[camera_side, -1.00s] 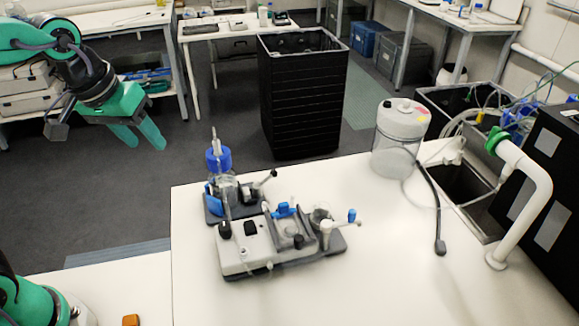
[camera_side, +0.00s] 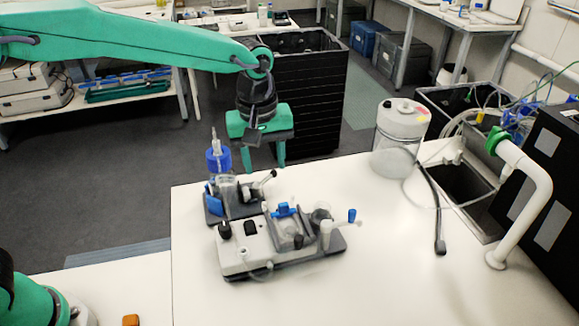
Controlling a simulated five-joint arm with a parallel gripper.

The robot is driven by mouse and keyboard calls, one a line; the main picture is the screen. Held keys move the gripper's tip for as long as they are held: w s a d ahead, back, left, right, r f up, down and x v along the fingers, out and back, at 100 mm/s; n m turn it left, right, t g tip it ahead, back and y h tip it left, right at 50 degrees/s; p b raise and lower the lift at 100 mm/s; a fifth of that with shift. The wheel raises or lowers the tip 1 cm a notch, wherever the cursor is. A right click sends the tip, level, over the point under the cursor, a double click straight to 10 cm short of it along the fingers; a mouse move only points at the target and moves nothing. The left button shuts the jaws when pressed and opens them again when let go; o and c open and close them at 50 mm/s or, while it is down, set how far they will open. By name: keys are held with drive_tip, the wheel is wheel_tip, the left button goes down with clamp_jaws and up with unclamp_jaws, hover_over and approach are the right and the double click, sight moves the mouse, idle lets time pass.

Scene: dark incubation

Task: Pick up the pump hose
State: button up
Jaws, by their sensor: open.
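My gripper (camera_side: 263,160) is open and empty, pointing down. In the picture its fingers are above the back of the bench device, to the right of the blue-capped bottle. A thin pale tube (camera_side: 262,273) droops at the front of the white and grey bench device (camera_side: 245,250). A dark hose (camera_side: 436,205) runs from beside the white-lidded jug (camera_side: 398,145) down to a black end piece lying on the bench. I cannot tell for certain which of these is the pump hose. My gripper is apart from both.
A bottle with a blue cap (camera_side: 218,160) stands at the device's back left. A white bent pipe (camera_side: 530,190) and a sink (camera_side: 465,185) are at the right. A tall black bin (camera_side: 310,95) stands behind the bench (camera_side: 390,290). The bench front is clear.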

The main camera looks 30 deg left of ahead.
sight(284, 205)
drive_tip(key=shift+n+g, duration=0.3)
drive_tip(key=shift+n, duration=0.3)
drive_tip(key=d+f, duration=0.1)
drive_tip(key=d, duration=0.1)
drive_tip(key=w+d+f, duration=0.1)
drive_tip(key=f, duration=0.1)
drive_tip(key=shift+w+d+f, duration=0.15)
drive_tip(key=shift+d+f, duration=0.15)
drive_tip(key=shift+d, duration=0.05)
drive_tip(key=shift+f, duration=0.1)
drive_tip(key=shift+f, duration=1.2)
drive_tip(key=shift+f, duration=0.15)
drive_tip(key=shift+a+f, duration=0.15)
drive_tip(key=shift+f, duration=2.3)
clamp_jaws()
